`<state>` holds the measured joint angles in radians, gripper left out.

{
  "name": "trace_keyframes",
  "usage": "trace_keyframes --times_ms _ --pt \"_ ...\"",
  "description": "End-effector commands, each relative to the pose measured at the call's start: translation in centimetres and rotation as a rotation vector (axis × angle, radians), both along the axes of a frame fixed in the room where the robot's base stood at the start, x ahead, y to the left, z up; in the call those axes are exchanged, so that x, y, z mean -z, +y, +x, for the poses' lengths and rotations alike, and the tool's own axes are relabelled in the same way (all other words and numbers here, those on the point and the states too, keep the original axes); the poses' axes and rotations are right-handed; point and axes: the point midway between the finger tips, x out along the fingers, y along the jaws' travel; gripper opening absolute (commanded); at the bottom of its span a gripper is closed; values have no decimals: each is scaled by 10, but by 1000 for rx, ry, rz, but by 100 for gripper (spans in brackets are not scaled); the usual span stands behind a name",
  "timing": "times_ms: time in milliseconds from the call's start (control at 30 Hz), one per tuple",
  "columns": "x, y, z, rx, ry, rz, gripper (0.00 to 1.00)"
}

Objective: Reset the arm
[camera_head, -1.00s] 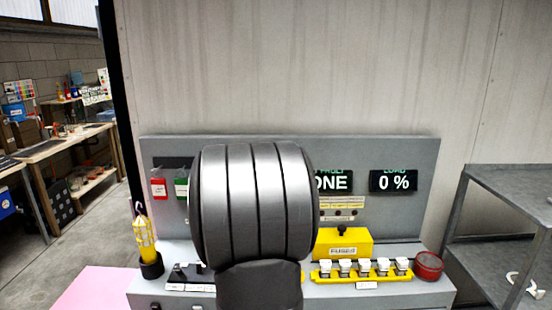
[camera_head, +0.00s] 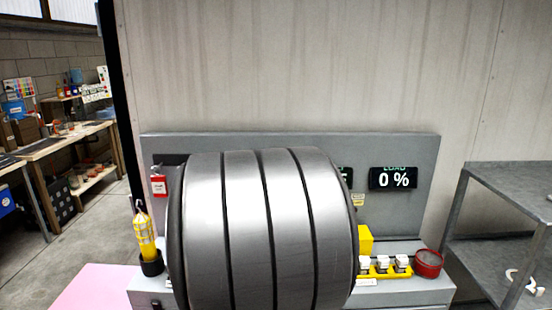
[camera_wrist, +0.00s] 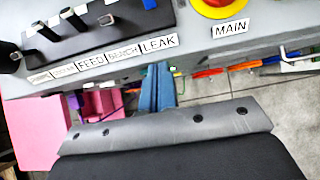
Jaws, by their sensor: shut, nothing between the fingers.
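My gripper (camera_wrist: 158,76) shows in the wrist view as two blue fingers close together, with nothing between them. They point toward the front edge of the grey bench, below the labels FEED, BENCH and LEAK. In the head view a large ribbed grey part of my own arm (camera_head: 265,230) fills the middle and hides the gripper and much of the bench (camera_head: 420,292).
A switch panel (camera_wrist: 85,40) and a red button on yellow (camera_wrist: 216,6) are near the gripper. A yellow lamp (camera_head: 145,235) stands left. White-topped pieces in a yellow rack (camera_head: 380,272) and a red round container (camera_head: 428,264) sit right. A metal shelf (camera_head: 500,185) stands beyond.

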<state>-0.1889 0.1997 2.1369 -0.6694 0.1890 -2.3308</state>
Motion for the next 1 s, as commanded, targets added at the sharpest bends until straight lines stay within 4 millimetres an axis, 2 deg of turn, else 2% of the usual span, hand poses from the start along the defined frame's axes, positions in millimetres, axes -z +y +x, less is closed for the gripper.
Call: trace_keyframes --times_ms 400,867,900,1000 --pt "-33 0 -25 -1 -2 0 0" --pt "-38 0 -30 -1 1 -1 0" --pt "-38 0 -30 -1 1 -1 2" --pt "-40 3 -27 -1 3 0 22"
